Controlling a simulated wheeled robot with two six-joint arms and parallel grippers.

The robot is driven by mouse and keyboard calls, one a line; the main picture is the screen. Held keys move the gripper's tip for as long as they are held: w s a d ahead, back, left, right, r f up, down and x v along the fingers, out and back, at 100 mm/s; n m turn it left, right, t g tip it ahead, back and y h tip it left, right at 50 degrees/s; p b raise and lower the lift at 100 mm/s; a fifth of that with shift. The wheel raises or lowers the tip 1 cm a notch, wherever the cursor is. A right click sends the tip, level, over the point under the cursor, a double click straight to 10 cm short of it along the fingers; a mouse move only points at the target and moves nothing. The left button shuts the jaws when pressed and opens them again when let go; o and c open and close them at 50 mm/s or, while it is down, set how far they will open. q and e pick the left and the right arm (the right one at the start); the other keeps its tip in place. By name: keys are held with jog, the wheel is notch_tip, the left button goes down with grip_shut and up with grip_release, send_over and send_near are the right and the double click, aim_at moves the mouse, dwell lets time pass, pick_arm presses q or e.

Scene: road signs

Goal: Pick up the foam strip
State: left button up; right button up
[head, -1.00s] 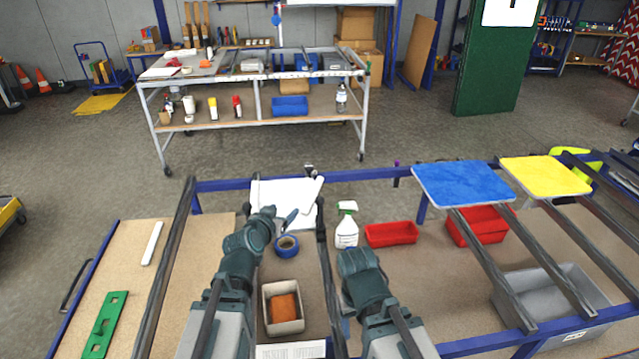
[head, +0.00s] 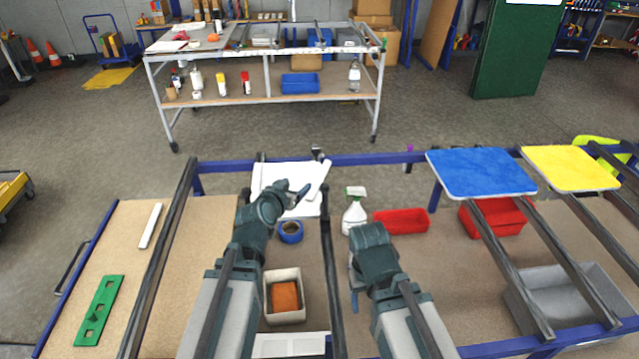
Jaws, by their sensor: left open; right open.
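A thin white strip (head: 151,225) lies on the tan board at the left of the near table, apart from both grippers. Another white strip-like piece (head: 318,179) lies across the right side of a white sheet (head: 278,177) at the table's far side. I cannot tell from looks which one is foam. My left gripper (head: 301,194) is open over the sheet's front part, left of and nearer than that piece. My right gripper (head: 353,280) is open and mostly hidden by its own wrist, well to the right of the left strip.
A blue tape roll (head: 291,232), a spray bottle (head: 355,213) and a red tray (head: 401,221) stand mid-table. A pale box (head: 302,290) with a brown block sits between my arms. A green plate (head: 98,312) lies front left. Dark rails cross the table.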

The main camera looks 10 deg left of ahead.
pick_arm(q)
notch_tip(320, 180, down, 8)
jog(key=b, duration=0.7)
jog(key=shift+r, duration=0.15)
pick_arm(e)
notch_tip(320, 180, down, 8)
jog(key=shift+r, duration=0.15)
pick_arm(q)
jog(key=shift+w, duration=0.1)
